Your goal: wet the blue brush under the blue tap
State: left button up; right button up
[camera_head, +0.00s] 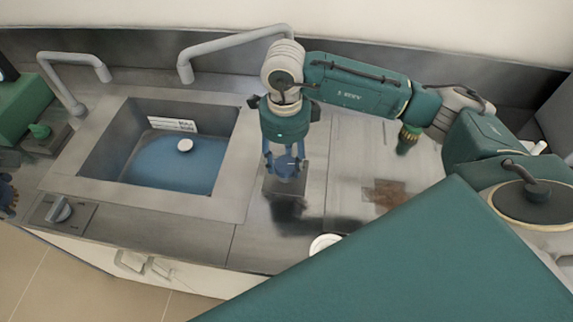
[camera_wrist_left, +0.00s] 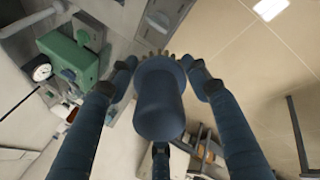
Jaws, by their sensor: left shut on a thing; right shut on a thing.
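My left gripper (camera_wrist_left: 165,75) is shut on the blue brush (camera_wrist_left: 160,105), a dark blue rounded body with brown bristles showing at its far edge. In the head view, only part of the left gripper (camera_head: 8,195) shows at the left edge. My right gripper (camera_head: 285,165) points down over the counter right of the sink, shut on a small bluish thing partly hidden by its fingers; I cannot tell what it is. Two curved grey taps stand behind the sink, a left tap (camera_head: 77,80) and a right tap (camera_head: 225,45). No blue colour shows on either.
A grey knob (camera_head: 60,209) is on the counter's front left. A green device (camera_head: 22,105) stands at the far left. A green and yellow thing (camera_head: 408,138) and a brown patch (camera_head: 387,193) are at right.

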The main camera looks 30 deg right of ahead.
aim_at(282, 164)
jog(key=shift+w+a+r+m+b, duration=0.15)
jog(key=shift+w+a+m+b, duration=0.1)
jog(key=shift+m+b, duration=0.4)
jog(key=shift+d+r+m, duration=0.1)
jog(key=shift+m, duration=0.15)
jog(key=o, duration=1.1)
jog(key=shift+w, duration=0.1)
jog(key=shift+o, duration=0.2)
notch_tip(282, 164, up, 12)
jog(key=shift+a+f, duration=0.2)
